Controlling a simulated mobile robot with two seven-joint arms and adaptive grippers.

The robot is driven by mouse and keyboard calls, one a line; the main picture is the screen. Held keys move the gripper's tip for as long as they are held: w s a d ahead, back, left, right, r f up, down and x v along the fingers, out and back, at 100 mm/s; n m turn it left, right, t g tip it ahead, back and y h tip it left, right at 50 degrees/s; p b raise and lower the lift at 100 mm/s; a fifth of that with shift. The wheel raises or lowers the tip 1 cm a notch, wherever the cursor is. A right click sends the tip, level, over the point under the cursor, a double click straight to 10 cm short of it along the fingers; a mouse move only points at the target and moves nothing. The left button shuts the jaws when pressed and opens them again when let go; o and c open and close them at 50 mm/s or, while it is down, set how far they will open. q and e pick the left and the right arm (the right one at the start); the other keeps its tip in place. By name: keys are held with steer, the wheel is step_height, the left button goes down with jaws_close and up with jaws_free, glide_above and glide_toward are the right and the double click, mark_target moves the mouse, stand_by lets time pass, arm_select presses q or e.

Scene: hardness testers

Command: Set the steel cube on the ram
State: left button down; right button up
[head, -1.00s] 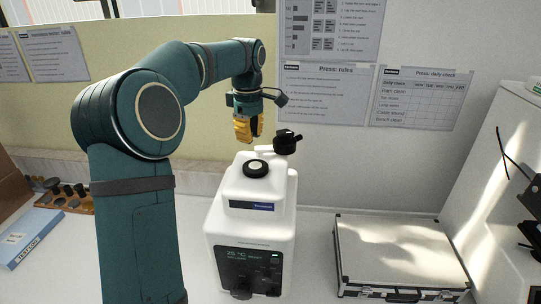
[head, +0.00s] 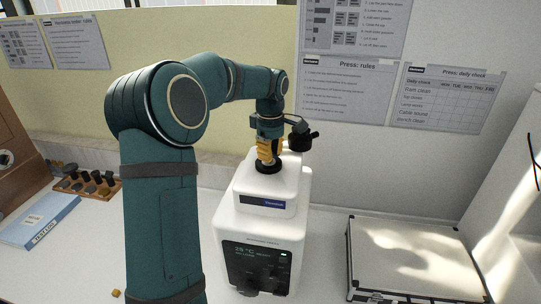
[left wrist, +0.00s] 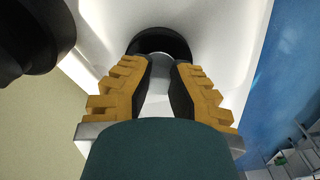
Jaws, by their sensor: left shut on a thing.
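My left gripper (head: 268,160) points down over the black round ram (head: 267,169) on top of the white tester (head: 262,240). In the left wrist view the gripper's yellow fingers (left wrist: 162,68) close on a pale grey piece, the steel cube (left wrist: 157,88), and the dark ram (left wrist: 160,40) shows just beyond the fingertips. In the head view the fingers hide the cube. I cannot tell whether the cube touches the ram. My right gripper is in neither view.
A silver case (head: 415,260) lies to the right. A wooden rack with dark pieces (head: 92,184) and a blue box (head: 38,222) are at left. A small tan block (head: 116,293) lies at the front.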

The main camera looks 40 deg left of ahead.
arm_select(q)
steer(key=shift+f, duration=0.35)
steer(key=shift+f, duration=0.15)
steer(key=c, duration=1.1)
jaws_free()
step_height(320, 180, up, 12)
steer(key=shift+r+p, duration=0.2)
steer(key=shift+p, duration=0.45)
